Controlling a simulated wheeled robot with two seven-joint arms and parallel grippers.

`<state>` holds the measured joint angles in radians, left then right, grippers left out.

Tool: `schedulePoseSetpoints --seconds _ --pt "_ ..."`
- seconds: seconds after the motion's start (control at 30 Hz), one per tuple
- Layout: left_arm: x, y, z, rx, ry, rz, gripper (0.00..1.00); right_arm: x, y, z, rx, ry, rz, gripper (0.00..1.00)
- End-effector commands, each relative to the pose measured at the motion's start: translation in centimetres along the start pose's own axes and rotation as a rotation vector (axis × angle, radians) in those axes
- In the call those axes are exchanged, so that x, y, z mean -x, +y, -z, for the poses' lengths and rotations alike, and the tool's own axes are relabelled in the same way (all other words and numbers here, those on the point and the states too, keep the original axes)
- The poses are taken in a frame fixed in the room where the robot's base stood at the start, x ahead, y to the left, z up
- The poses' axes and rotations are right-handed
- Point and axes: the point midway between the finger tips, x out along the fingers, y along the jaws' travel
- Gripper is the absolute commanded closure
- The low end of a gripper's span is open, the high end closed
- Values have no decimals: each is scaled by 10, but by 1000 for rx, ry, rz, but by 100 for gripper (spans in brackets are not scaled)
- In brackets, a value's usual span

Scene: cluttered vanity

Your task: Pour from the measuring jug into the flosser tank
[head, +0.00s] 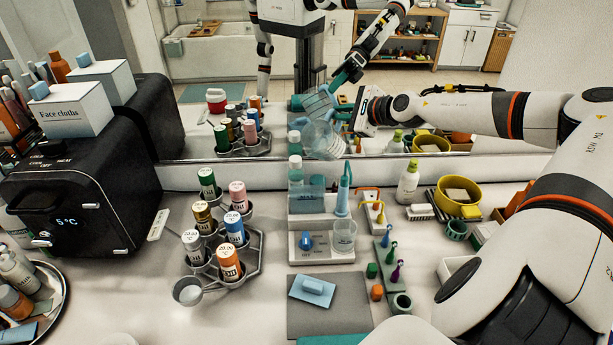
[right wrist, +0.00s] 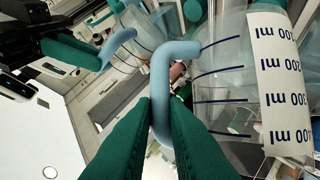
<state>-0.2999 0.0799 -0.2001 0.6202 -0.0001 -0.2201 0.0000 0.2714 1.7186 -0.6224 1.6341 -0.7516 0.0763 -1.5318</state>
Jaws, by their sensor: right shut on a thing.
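The clear measuring jug (head: 322,140) is held in the air above the back of the counter, in front of the mirror, and looks tilted. My right gripper (head: 362,117) is shut on its light-blue handle (right wrist: 163,110). The right wrist view shows the jug wall (right wrist: 222,75) with dark level lines and a white ml scale; I cannot make out the liquid level. Below stands the white flosser base (head: 320,254) with a blue dial. A clear open vessel (head: 344,235) sits on its right, and a bluish translucent box (head: 306,201) stands behind. My left gripper is out of view.
A light-blue flosser handle (head: 343,188) stands upright behind the base. A rack of labelled bottles (head: 254,256) is left, a black cooler (head: 80,185) farther left. Small brush heads (head: 387,240), a white bottle (head: 408,182) and a yellow bowl (head: 458,210) are right. The mirror repeats arm and jug.

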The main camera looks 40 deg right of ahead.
Motion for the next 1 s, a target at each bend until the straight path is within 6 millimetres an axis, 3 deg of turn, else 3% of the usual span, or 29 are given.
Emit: schedulePoseSetpoints --seconds 0.33,0.6,0.9,1.0 --pt "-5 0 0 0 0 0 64 0 2 0 -12 3 2 100" --pt "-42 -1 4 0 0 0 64 -6 1 -13 -139 30 53 100" --pt "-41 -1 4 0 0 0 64 -4 4 -11 -166 36 69 100" --pt "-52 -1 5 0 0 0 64 -8 0 -18 -205 44 82 100"
